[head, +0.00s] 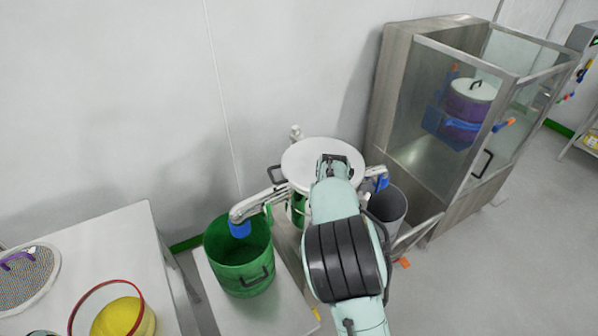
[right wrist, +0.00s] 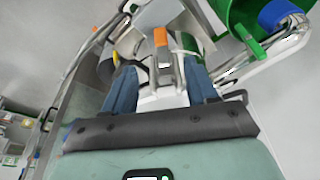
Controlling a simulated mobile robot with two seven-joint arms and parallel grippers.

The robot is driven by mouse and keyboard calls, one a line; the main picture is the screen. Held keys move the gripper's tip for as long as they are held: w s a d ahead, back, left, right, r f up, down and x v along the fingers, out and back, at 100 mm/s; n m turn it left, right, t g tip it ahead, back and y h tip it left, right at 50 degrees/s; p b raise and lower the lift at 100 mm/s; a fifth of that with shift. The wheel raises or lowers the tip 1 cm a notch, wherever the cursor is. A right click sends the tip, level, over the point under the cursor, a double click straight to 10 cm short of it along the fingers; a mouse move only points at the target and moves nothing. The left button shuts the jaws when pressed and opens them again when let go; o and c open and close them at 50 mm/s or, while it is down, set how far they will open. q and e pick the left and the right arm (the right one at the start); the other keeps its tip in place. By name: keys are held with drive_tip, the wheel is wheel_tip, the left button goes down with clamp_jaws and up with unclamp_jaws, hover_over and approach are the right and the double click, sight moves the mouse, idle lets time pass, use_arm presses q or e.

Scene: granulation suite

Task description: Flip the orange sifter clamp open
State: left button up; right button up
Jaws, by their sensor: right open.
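The sifter has a round white lid (head: 305,158) and stands in the middle of the head view. Its orange clamp (right wrist: 161,38) shows in the right wrist view as a small upright orange piece. In the head view my arm covers the clamp. My right gripper (right wrist: 160,68) has its two blue fingers spread apart. The clamp lies beyond the fingertips, roughly midway between them, and appears untouched. In the head view my right arm reaches over the sifter, its dark wrist end (head: 336,160) over the lid and its fingers hidden. My left gripper is out of view.
A green bin (head: 227,250) stands left of the sifter under a blue-ended spout (head: 240,228). A grey bin (head: 389,207) stands on its right. A glass-fronted cabinet (head: 385,90) is at the right. A white table (head: 85,250) with a sieve and yellow-filled container is at the left.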

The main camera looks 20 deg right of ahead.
drive_tip(key=s+a+f+g, duration=0.1)
drive_tip(key=s+f, duration=0.4)
drive_tip(key=f, duration=0.4)
drive_tip(key=s+a+f+n+g, duration=0.1)
drive_tip(key=s+f, duration=0.3)
drive_tip(key=f, duration=0.5)
drive_tip(key=s+a+f+g, duration=0.1)
drive_tip(key=s+a+f, duration=0.1)
drive_tip(key=s+f, duration=0.5)
drive_tip(key=s+a+f+y, duration=0.2)
drive_tip(key=s+a+f, duration=0.1)
drive_tip(key=s+a, duration=0.2)
drive_tip(key=s+a+f+y, duration=0.3)
drive_tip(key=s+a, duration=0.3)
drive_tip(key=a, duration=0.4)
drive_tip(key=shift+a+f+n, duration=0.15)
drive_tip(key=shift+f+n, duration=0.25)
drive_tip(key=shift+f, duration=0.3)
drive_tip(key=shift+s, duration=0.15)
